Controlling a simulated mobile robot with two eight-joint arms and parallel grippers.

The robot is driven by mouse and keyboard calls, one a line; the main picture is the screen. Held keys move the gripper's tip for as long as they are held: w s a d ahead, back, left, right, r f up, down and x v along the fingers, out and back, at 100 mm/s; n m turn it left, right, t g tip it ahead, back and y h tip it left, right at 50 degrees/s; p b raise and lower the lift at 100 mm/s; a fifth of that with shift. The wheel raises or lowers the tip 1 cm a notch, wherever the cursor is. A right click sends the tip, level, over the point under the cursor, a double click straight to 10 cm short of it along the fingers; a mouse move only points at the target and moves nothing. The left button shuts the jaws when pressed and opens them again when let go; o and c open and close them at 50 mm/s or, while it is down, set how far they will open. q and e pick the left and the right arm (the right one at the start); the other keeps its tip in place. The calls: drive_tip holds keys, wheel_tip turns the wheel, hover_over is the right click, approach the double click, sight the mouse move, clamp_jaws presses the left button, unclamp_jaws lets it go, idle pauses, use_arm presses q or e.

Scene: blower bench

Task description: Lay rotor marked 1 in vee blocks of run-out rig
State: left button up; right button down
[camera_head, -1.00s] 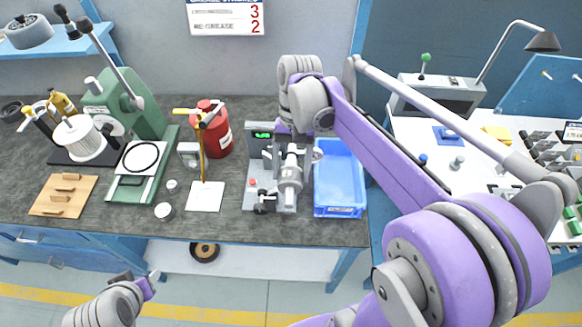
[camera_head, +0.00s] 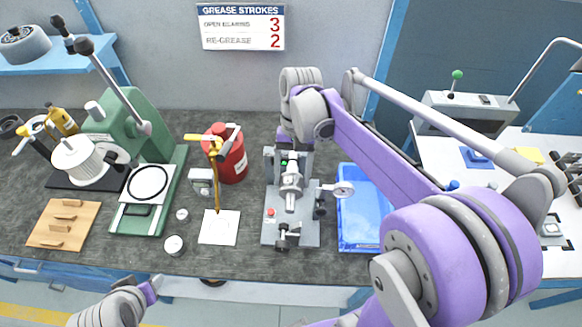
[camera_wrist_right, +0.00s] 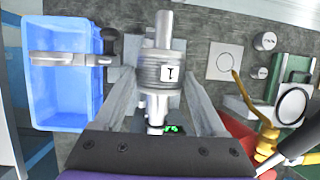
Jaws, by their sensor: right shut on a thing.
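My right gripper (camera_wrist_right: 165,95) is shut on the rotor (camera_wrist_right: 161,70), a grey ribbed cylinder with a shaft at each end. In the head view the rotor (camera_head: 291,180) is over the middle of the run-out rig (camera_head: 279,236), a grey stand with a small green display (camera_head: 285,162). The rotor and my arm hide the vee blocks, so I cannot tell whether the shaft touches them. At the lower left part of my left arm shows, but not its gripper.
A red can (camera_head: 229,153), yellow-handled tool (camera_head: 217,180), white card (camera_head: 219,228) and green press (camera_head: 126,130) stand to the left. The bench front edge is close to the rig.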

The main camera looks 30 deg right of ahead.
drive_tip(key=shift+d+b+x, duration=0.25)
drive_tip(key=shift+b+x, duration=0.1)
drive_tip(key=shift+x, duration=0.85)
drive_tip(key=shift+w+f, duration=0.25)
drive_tip(key=shift+f, duration=0.1)
drive_tip(key=shift+w, duration=0.2)
use_arm(q)
drive_tip(key=shift+s+f, duration=0.35)
drive_tip(key=shift+f, duration=0.4)
drive_tip(key=shift+f, duration=0.1)
use_arm(e)
drive_tip(key=shift+s, duration=0.1)
use_arm(q)
drive_tip(key=shift+f, duration=0.1)
use_arm(e)
drive_tip(key=shift+f, duration=0.1)
drive_tip(key=shift+f+b, duration=0.65)
drive_tip(key=shift+f, duration=0.25)
use_arm(q)
wheel_tip(320, 180, down, 7)
drive_tip(key=s+b, duration=0.2)
drive_tip(key=b, duration=0.2)
drive_tip(key=shift+s+g, duration=0.25)
drive_tip(key=shift+g, duration=0.15)
use_arm(e)
wheel_tip(320, 180, down, 7)
drive_tip(key=shift+r, duration=0.15)
